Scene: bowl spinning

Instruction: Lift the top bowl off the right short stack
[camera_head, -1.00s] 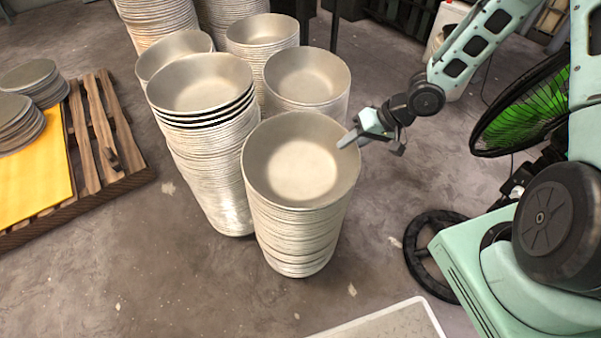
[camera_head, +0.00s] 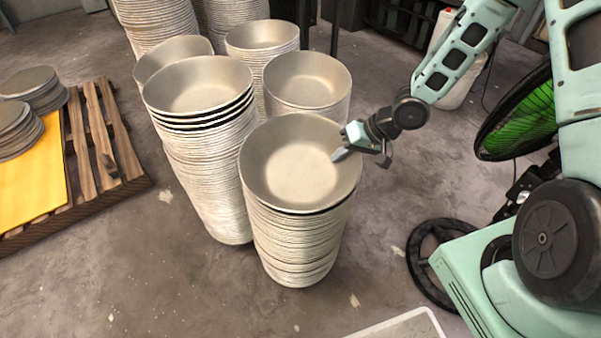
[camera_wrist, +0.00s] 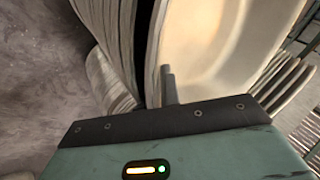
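The right short stack (camera_head: 298,240) of pale metal bowls stands nearest, front and centre in the head view. Its top bowl (camera_head: 290,165) is wide and open upward, with a thin dark gap showing under part of its rim. My gripper (camera_head: 341,154) is at the right side of this rim, one finger inside the bowl. In the wrist view a finger (camera_wrist: 169,86) lies against the inner wall of the top bowl (camera_wrist: 215,50), and a dark gap separates this bowl from the bowls below. The gripper looks shut on the rim; the outer finger is hidden.
A taller bowl stack (camera_head: 210,165) stands close on the left, and another stack (camera_head: 308,82) close behind. A pallet (camera_head: 105,135) with a yellow sheet and flat discs is at left. The floor in front is mostly clear.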

